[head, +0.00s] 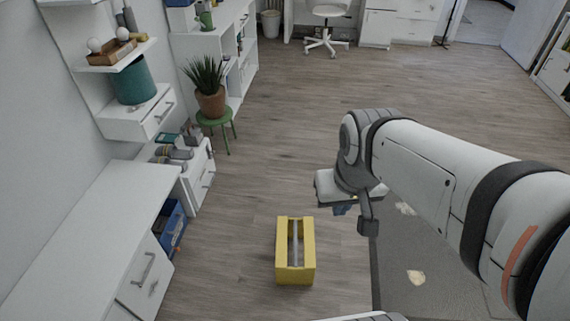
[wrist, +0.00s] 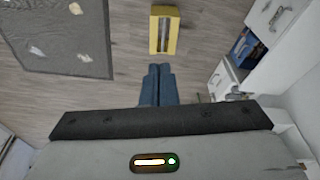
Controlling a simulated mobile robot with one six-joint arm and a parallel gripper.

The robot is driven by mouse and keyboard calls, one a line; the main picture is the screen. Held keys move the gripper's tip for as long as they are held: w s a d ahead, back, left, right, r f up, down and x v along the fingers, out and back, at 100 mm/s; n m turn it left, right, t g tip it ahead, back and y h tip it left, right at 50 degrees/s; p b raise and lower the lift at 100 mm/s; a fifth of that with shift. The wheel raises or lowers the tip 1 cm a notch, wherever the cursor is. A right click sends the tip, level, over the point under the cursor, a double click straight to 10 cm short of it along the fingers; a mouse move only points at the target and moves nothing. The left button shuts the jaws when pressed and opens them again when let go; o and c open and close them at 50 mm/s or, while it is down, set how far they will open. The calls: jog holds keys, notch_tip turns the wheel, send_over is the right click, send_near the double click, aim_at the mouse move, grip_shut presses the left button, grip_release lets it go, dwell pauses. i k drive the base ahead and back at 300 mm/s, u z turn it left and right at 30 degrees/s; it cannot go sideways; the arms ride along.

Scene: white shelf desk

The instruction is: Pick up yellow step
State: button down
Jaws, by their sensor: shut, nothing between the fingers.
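The yellow step (head: 282,249) stands on the wooden floor near the bottom centre of the head view, with a grey bar along its middle. It also shows at the top of the wrist view (wrist: 155,30), clear of my fingers. My gripper (wrist: 156,68) is shut and empty, its two blue fingers together and pointing toward the step. In the head view my gripper (head: 341,210) is up and to the right of the step, mostly hidden under my wrist, and apart from the step.
A white desk with drawers (head: 95,235) lines the left, with a blue crate (head: 172,228) beside it. A potted plant (head: 209,95) stands on a green stool (head: 217,119). A grey rug (head: 440,270) lies to the right of the step. The floor around the step is clear.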

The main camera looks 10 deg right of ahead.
aim_at(294, 229)
jog(key=z, duration=0.4)
jog(key=k, duration=1.05)
jog(key=z, duration=1)
jog(key=i, duration=2)
jog(key=u, duration=1.15)
jog(key=i, duration=0.6)
jog(key=u, duration=0.4)
jog(key=k, duration=0.9)
jog(key=u, duration=0.2)
jog(key=i, duration=0.7)
jog(key=z, duration=0.05)
